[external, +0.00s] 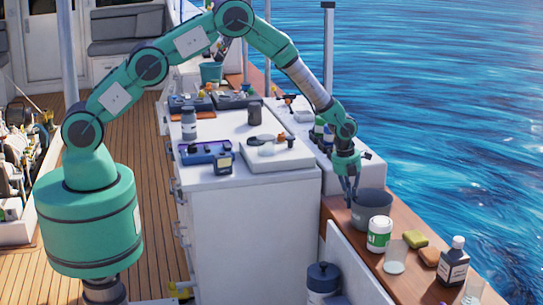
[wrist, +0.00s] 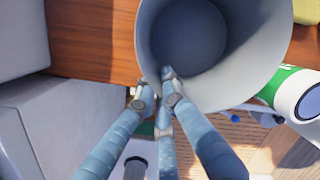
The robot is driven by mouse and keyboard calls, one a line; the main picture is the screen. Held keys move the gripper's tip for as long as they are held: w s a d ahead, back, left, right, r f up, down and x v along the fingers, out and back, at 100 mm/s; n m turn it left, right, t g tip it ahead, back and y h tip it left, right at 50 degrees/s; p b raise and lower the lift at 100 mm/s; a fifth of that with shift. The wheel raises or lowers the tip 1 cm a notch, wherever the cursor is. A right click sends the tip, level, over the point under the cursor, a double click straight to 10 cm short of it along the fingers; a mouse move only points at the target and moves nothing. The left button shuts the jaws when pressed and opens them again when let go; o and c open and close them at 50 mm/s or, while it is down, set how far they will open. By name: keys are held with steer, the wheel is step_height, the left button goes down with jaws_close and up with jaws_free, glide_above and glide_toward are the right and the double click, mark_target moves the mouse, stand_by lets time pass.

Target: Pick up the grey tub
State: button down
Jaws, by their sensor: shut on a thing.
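The grey tub (external: 372,205) is an open, round, upright container at the wooden ledge, behind the white and green jar. In the wrist view the tub (wrist: 245,75) fills the upper middle, and I see down into its empty inside. My gripper (external: 351,193) is at the tub's left side in the external view. In the wrist view my gripper (wrist: 157,88) is shut on the tub's near wall, with fingers on both sides of the rim. Whether the tub's bottom touches the ledge I cannot tell.
A white and green jar (external: 379,235) stands close in front of the tub. A clear glass (external: 396,258), a green sponge (external: 415,240), a brown sponge (external: 429,257) and a dark bottle (external: 453,262) share the wooden ledge (external: 404,284). The white cabinet (external: 245,230) is to the left.

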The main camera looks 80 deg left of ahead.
steer(key=shift+r, duration=0.15)
steer(key=shift+w+r, duration=0.1)
steer(key=shift+r, duration=0.75)
steer(key=s+r+p, duration=0.1)
steer(key=s+r, duration=0.2)
steer(key=s, duration=1.3)
steer(key=shift+a, duration=0.2)
